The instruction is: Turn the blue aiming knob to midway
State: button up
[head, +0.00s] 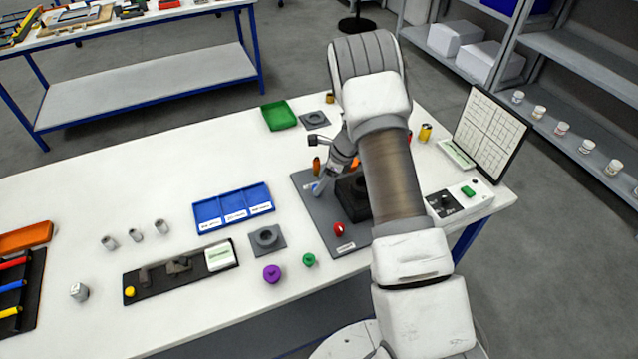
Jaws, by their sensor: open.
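A dark grey panel (325,233) lies on the white workbench, with a red knob (339,229) near its front edge and an orange knob (317,165) at its back. A black block (352,197) stands on the panel, partly hidden by my arm. A small blue and white piece (315,188) shows at the panel's left side, probably the blue aiming knob; its turn angle is too small to read.
A blue compartment tray (203,222), a grey ring fixture (285,241), a purple knob (272,273) and a green knob (309,260) stand left of the panel. A green tray (279,115) is behind. A control box (483,199) and tilted board (494,132) stand at right.

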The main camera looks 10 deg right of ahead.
jog(key=shift+x, duration=1.05)
grip_shut()
